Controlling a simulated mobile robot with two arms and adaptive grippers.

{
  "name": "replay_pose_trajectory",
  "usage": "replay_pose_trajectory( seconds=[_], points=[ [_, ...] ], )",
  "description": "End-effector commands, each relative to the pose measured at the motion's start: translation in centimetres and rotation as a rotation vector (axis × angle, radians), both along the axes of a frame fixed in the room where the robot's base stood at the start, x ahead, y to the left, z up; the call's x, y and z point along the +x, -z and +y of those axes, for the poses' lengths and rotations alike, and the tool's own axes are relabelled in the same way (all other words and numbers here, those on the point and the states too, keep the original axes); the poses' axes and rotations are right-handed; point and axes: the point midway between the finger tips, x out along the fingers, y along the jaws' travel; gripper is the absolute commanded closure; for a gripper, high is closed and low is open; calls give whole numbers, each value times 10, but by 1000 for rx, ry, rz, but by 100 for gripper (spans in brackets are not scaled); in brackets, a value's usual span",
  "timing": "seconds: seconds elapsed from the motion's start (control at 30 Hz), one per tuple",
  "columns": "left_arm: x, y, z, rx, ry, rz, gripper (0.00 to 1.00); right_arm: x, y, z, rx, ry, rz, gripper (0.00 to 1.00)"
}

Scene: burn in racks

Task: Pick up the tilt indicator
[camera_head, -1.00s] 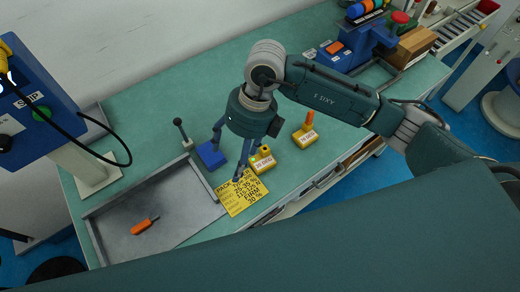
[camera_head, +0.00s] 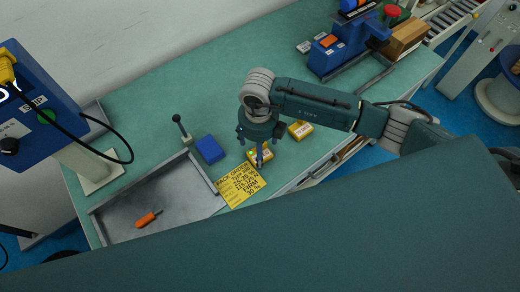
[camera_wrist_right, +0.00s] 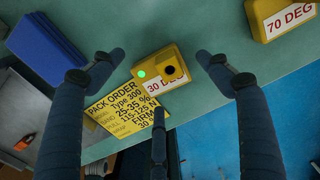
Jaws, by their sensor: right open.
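A yellow tilt indicator block labelled 30 DEG (camera_wrist_right: 160,69), with a green light and a round black spot on its top, sits on the bench against the yellow order card. In the head view the block (camera_head: 258,156) is partly hidden by my right gripper (camera_head: 260,148). A second yellow block, labelled 70 DEG (camera_head: 301,130), stands to the right; its corner also shows in the right wrist view (camera_wrist_right: 283,17). My right gripper (camera_wrist_right: 157,68) is open over the 30 DEG block, its fingers spread around it with nothing held. My left gripper is not in view.
The yellow pack order card (camera_head: 240,186) lies at the bench edge. A blue block (camera_head: 210,149) and a small dark lever (camera_head: 181,127) stand to the left. A grey tray (camera_head: 185,222) holds an orange tool (camera_head: 148,219).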

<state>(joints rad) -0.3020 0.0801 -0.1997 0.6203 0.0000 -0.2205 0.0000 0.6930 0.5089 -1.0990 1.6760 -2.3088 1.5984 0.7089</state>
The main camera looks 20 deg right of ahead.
Motion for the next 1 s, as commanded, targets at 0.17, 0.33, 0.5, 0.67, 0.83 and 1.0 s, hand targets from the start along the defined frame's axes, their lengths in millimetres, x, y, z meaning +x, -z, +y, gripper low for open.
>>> replay_pose_trajectory(
  seconds=[0.17,0.33,0.5,0.67,0.83,1.0],
  points=[
    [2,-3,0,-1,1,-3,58,0,11,0,0,1,-1,23],
    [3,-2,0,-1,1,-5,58,0,11,0,0,0,-1,23],
    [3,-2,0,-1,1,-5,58,0,10,0,0,0,-1,57],
    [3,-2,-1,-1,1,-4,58,0,10,0,0,0,-1,74],
    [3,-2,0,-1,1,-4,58,0,10,0,0,0,-1,75],
    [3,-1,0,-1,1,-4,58,1,5,0,1,0,-2,75]
  ],
)
